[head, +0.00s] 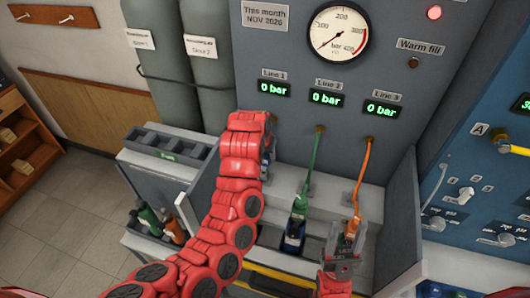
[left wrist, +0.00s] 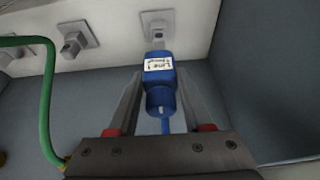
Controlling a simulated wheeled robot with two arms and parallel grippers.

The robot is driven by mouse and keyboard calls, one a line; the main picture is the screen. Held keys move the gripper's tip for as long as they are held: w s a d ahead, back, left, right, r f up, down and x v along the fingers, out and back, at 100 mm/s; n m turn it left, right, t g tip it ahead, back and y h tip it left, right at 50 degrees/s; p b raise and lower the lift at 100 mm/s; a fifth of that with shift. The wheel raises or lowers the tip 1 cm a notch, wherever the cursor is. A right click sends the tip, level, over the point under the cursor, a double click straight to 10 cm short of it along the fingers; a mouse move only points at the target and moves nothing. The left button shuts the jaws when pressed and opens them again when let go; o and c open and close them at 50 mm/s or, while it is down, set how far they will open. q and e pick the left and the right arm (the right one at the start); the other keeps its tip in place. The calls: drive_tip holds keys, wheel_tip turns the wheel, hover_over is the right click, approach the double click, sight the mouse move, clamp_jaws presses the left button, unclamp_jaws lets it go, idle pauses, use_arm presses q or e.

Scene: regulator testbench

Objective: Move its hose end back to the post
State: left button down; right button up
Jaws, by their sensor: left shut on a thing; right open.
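The blue hose end labelled Line 1 (left wrist: 159,85) is between the fingers of my left gripper (left wrist: 158,100), which is shut on it. Its top lines up with a grey post (left wrist: 157,28) on a square plate; I cannot tell whether it is seated. In the head view my left arm hides most of this gripper (head: 267,150) and the blue hose end. The green hose (head: 318,155) runs down to a green hose end (head: 299,205) at a dark blue regulator (head: 292,238). My right gripper (head: 347,236) is open near the lower end of the orange hose (head: 361,180).
The panel displays (head: 327,98) for the three lines read 0 bar. Another post (left wrist: 76,42) shows left of the hose end in the wrist view. A grey tray (head: 170,145) and bottles in a bin (head: 160,225) stand left. A blue panel (head: 485,180) stands right.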

sight(263, 164)
use_arm(q)
drive_tip(key=shift+f, duration=0.55)
drive_tip(key=shift+a+f, duration=0.1)
drive_tip(key=shift+f, duration=0.15)
drive_tip(key=shift+b, duration=0.5)
drive_tip(key=shift+f+b, duration=0.9)
drive_tip(key=shift+f, duration=1)
idle(0.9)
drive_tip(key=shift+c, duration=1.2)
unclamp_jaws()
